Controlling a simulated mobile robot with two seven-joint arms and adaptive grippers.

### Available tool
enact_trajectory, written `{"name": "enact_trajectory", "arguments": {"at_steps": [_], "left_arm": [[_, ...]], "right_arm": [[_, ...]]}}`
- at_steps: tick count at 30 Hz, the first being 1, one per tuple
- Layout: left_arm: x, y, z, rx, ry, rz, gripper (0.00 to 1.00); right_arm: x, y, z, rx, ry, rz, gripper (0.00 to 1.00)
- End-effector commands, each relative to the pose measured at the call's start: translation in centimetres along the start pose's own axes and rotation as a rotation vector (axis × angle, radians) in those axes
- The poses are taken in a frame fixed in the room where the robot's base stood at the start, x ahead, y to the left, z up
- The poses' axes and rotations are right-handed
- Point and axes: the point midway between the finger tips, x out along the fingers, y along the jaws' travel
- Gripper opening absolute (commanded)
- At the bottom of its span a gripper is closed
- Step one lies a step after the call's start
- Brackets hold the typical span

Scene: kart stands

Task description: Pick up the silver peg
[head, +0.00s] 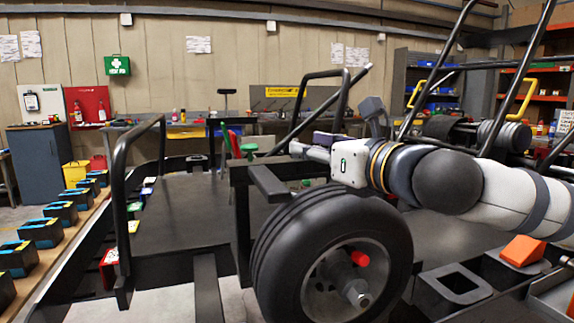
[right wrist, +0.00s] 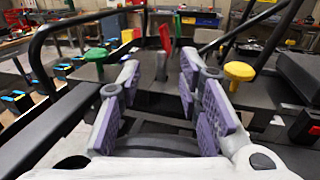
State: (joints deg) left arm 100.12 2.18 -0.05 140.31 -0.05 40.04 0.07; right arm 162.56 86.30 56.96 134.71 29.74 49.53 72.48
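A silver, hex-headed peg-like piece (head: 358,293) sticks out of the lower hub of the black wheel (head: 280,262) in the head view. I cannot tell for sure that it is the silver peg. My right gripper (head: 303,150) is above the wheel, apart from this piece, and points left. The right wrist view shows its purple-padded fingers (right wrist: 160,80) spread, with nothing between them. My left gripper is in neither view.
A red peg (head: 360,258) sits on the hub above the silver piece. Black frame bars (head: 240,205) stand left of the wheel. A yellow knob (right wrist: 238,72) is just right of my right fingers, and a green one (right wrist: 95,55) is at left. An orange block (head: 522,250) lies at right.

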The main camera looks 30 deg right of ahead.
Motion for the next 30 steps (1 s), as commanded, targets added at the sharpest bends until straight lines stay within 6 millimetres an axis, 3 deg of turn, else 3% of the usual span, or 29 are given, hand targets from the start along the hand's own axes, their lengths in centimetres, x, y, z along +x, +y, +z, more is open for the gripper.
{"name": "enact_trajectory", "arguments": {"at_steps": [9, 17, 18, 22, 30], "left_arm": [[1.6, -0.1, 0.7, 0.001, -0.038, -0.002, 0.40], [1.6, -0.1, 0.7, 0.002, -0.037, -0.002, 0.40], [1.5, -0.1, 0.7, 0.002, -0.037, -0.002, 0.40], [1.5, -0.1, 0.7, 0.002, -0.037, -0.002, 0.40], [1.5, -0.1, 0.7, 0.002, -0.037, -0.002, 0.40]], "right_arm": [[5.0, -0.1, -0.7, -0.003, -0.001, 0.001, 0.32], [5.7, -0.1, -0.2, -0.002, -0.008, 0.001, 0.32], [5.7, -0.1, -0.2, -0.002, -0.008, 0.001, 0.30], [5.7, -0.1, -0.2, -0.002, -0.008, 0.001, 0.01], [5.7, -0.1, -0.2, -0.002, -0.007, 0.001, 0.00]]}}
